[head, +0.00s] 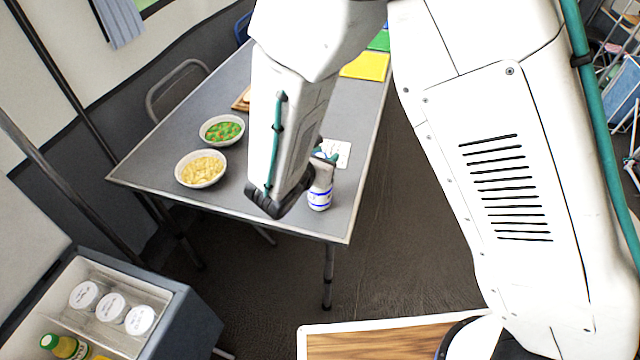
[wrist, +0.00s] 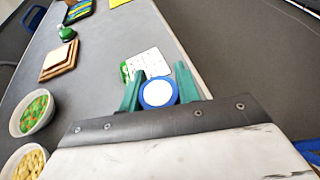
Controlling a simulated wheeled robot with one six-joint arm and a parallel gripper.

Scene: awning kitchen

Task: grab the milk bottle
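The milk bottle (head: 320,194) is white with blue bands and stands upright near the front right corner of the table. In the wrist view I see its round white top with a blue rim (wrist: 158,93) from above. My gripper (wrist: 160,84) has its two green fingers on either side of the bottle, with no clear gap on either side, so it looks shut on it. In the head view my arm hides part of the gripper, and only a bit of green finger shows at the bottle's upper part.
On the grey table (head: 225,205) stand a bowl of yellow food (head: 201,169) and a bowl of green and orange food (head: 222,130). A white card (head: 337,153) lies behind the bottle. An open cooler (head: 190,310) with several containers is at the lower left.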

